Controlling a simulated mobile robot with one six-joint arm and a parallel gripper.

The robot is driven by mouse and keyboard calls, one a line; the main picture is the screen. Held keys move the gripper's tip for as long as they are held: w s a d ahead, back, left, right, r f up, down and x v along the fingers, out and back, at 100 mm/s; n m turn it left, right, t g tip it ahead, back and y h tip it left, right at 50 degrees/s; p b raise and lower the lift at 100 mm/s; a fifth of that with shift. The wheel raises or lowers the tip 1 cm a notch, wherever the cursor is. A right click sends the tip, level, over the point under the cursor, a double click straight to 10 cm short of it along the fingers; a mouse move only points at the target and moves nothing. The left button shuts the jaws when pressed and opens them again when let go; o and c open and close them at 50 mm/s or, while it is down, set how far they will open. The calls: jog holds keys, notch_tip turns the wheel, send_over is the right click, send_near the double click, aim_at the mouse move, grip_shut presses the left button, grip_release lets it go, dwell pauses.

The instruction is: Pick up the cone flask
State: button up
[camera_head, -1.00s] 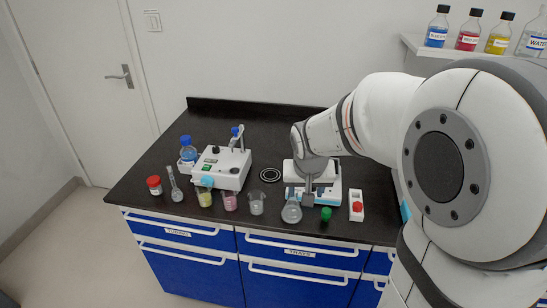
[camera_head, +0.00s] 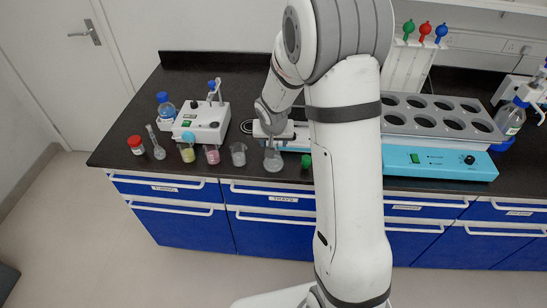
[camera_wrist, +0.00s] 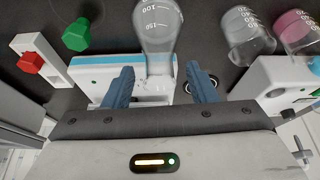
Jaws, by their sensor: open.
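The clear cone flask (camera_head: 272,160) stands on the black bench near its front edge, at the right end of a row of glassware. In the wrist view the flask (camera_wrist: 160,28) shows white graduation marks, and its narrow neck points toward my gripper. My gripper (camera_wrist: 160,75) is open, with one blue-grey finger on each side of the neck's end and a gap on both sides. In the head view my gripper (camera_head: 272,138) is just above and behind the flask. Its fingertips are small and partly hidden there, so contact cannot be told.
A clear beaker (camera_head: 238,154) stands close left of the flask, with pink and yellow beakers beyond it. A green-capped item (camera_head: 306,161) is close on the right. A white device (camera_head: 203,122) stands behind left. A blue-fronted water bath (camera_head: 438,163) is at right.

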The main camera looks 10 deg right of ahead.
jog(key=shift+w+f, duration=0.15)
jog(key=shift+f, duration=0.2)
grip_shut()
dwell(0.3)
